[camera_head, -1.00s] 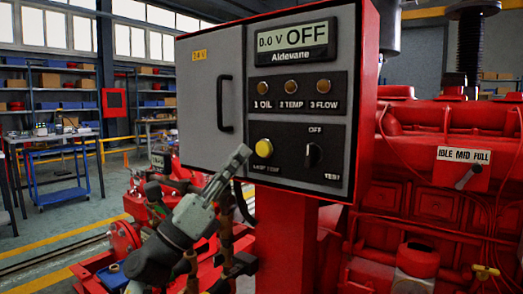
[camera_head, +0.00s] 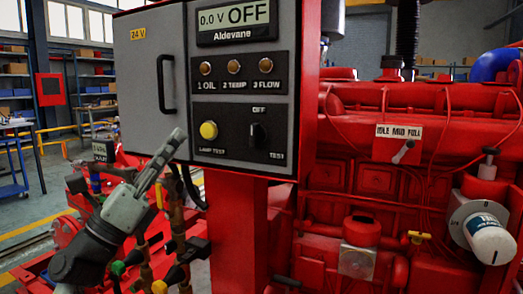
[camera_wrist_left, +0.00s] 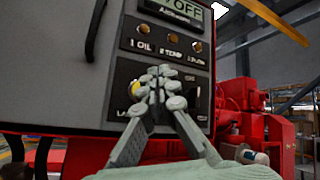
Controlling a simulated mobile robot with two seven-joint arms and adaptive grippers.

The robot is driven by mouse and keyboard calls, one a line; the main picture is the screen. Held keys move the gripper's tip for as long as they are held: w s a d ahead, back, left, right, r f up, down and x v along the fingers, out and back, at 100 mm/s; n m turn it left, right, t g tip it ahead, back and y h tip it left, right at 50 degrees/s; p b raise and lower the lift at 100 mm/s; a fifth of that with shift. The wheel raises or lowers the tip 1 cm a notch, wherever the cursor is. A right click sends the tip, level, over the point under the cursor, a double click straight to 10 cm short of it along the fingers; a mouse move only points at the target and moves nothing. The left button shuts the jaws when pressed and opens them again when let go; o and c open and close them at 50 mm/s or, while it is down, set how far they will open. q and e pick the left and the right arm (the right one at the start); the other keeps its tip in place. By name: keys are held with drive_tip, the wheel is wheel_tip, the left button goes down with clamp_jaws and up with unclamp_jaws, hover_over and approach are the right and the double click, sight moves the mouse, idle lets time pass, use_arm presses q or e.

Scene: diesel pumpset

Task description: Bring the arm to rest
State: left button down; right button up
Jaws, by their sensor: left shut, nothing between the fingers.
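My left gripper (camera_head: 178,136) is at the lower left of the head view, in front of the lower part of the grey control panel (camera_head: 135,60). Its fingers are shut with nothing between them and point up and to the right. In the left wrist view the shut fingers (camera_wrist_left: 163,80) overlap the yellow lamp test button (camera_head: 208,130), hiding part of it. In the head view the fingertips are left of that button, apart from it in the picture. My right gripper is not in view.
The panel's display (camera_head: 235,18) reads 0.0 V OFF. The red engine (camera_head: 400,200) fills the right side, with a throttle lever (camera_head: 403,152). Valves and pipes (camera_head: 165,262) stand below the gripper. Open floor lies far left.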

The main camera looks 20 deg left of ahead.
use_arm(q)
drive_tip(key=w+a+f+n+g+y, duration=0.2)
drive_tip(key=w+a+f+n+y, duration=0.15)
drive_tip(key=f+n+y, duration=0.6)
drive_tip(key=w+a+f+n+g+y, duration=0.25)
drive_tip(key=a+f+n+y, duration=0.35)
drive_tip(key=f+n, duration=0.55)
wheel_tip(320, 180, down, 18)
drive_tip(key=s+d+r+n+g, duration=0.1)
drive_tip(key=s+d+n+g, duration=0.15)
drive_tip(key=n+g, duration=0.45)
drive_tip(key=s+d+f+n+g+h, duration=0.2)
drive_tip(key=s+d+f+g, duration=0.3)
drive_tip(key=s+f, duration=0.5)
drive_tip(key=s+d+f+n+g+h, duration=0.1)
drive_tip(key=s+d+f+n+g, duration=0.4)
drive_tip(key=s+f, duration=0.5)
wheel_tip(320, 180, down, 5)
drive_tip(key=shift+s+d+f+h+p, duration=0.2)
drive_tip(key=shift+s+d+h+p, duration=0.15)
drive_tip(key=shift+d, duration=0.8)
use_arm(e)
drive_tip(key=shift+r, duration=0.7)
